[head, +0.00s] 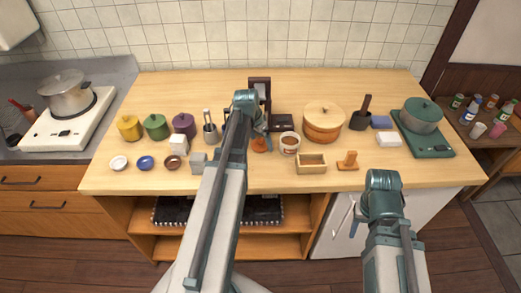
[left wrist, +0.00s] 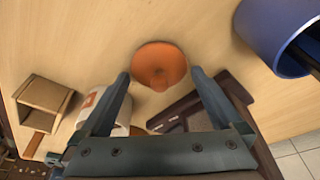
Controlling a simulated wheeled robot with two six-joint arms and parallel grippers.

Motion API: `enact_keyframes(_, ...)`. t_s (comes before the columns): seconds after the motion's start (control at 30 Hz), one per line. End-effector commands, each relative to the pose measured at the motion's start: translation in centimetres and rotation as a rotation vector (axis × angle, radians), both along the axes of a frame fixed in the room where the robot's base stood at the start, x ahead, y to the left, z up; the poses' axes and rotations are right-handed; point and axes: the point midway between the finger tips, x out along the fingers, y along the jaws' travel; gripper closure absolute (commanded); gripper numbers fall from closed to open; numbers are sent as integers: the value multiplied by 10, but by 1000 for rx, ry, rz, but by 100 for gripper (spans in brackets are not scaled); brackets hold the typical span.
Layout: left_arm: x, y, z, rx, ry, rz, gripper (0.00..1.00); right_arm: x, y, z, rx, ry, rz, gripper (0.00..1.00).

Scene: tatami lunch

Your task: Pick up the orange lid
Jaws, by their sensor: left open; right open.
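The orange lid (head: 261,146) lies on the wooden counter, partly covered by my left gripper in the head view. In the left wrist view the lid (left wrist: 160,60) is a round orange disc with a small knob, lying ahead between the fingertips. My left gripper (left wrist: 160,73) is open and empty, one finger on each side of the lid in the picture. It points down at the lid in the head view (head: 265,128); whether it touches cannot be told. My right gripper (head: 356,214) is open, low in front of the counter's edge, small in view.
A white cup with an orange label (head: 289,143) stands close right of the lid. A wooden box (head: 311,163) and an orange-brown stand (head: 348,160) are further right. A dark frame (head: 260,88) stands behind. A blue container (left wrist: 275,35) shows at the wrist view's upper right.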

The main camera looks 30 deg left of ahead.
Motion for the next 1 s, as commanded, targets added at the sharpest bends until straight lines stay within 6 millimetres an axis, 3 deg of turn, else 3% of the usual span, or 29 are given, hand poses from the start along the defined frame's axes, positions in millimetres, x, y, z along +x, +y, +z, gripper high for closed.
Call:
enact_keyframes(0.2, 0, 0, 0, 0, 0, 0, 0, 0, 0, 0, 0, 0, 0, 50)
enact_keyframes(0.23, 0, 0, 0, 0, 0, 0, 4, 0, 0, 0, 0, 0, 0, 50)
enact_keyframes(0.5, 0, 0, 0, 0, 0, 0, 52, 0, 0, 0, 0, 0, 0, 50)
enact_keyframes(0.6, 0, 0, 0, 0, 0, 0, 66, 0, 0, 0, 0, 0, 0, 50)
enact_keyframes(1.0, 2, -3, 9, 0, 0, 0, 66, 0, 0, 9, 0, 0, 0, 50)
